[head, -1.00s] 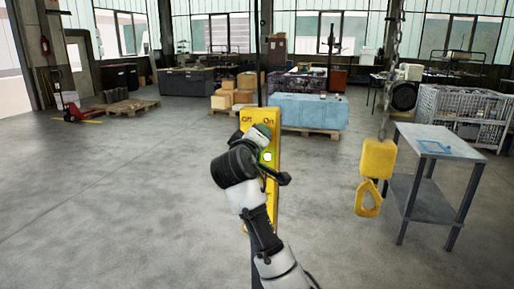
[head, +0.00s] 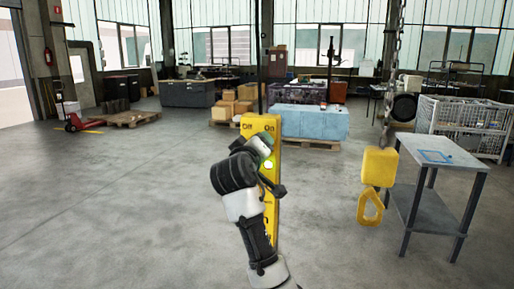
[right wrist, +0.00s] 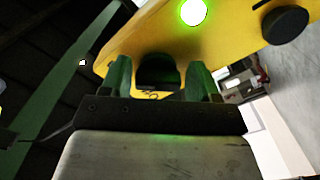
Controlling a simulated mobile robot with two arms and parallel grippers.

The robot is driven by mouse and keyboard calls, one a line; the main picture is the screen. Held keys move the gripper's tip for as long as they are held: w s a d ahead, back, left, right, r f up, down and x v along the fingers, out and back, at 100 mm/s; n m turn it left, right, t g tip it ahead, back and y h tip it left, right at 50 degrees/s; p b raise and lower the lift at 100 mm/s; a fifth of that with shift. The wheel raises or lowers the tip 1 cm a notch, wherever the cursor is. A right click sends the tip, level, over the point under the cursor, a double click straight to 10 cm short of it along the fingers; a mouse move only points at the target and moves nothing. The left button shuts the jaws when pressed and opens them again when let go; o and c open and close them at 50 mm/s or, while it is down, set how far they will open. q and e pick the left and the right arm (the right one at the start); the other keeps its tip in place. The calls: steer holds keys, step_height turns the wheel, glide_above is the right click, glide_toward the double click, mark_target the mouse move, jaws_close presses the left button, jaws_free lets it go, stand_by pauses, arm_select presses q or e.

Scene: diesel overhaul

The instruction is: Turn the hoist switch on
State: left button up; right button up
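The hoist switch box (head: 274,200) is a tall yellow pendant in the middle of the head view, marked "Off" at upper left and "On" at upper right. A round green light (head: 268,165) glows on its face; the light also shows in the right wrist view (right wrist: 193,12). My right gripper (head: 264,148) is at the upper part of the box and hides some of its face. In the right wrist view its green fingers (right wrist: 160,78) stand apart at the yellow box, with a dark part between them. Whether they touch that part is unclear. My left gripper is out of view.
A yellow hook block (head: 379,168) hangs on a chain to the right, beside a grey metal table (head: 440,175). A black round knob (right wrist: 285,25) is on the box. Behind stand a blue-covered pallet load (head: 315,121) and cardboard boxes (head: 232,108).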

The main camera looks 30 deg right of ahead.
steer(key=shift+o, duration=1)
steer(key=b+v, duration=0.3)
steer(key=v, duration=0.8)
steer(key=shift+d, duration=0.1)
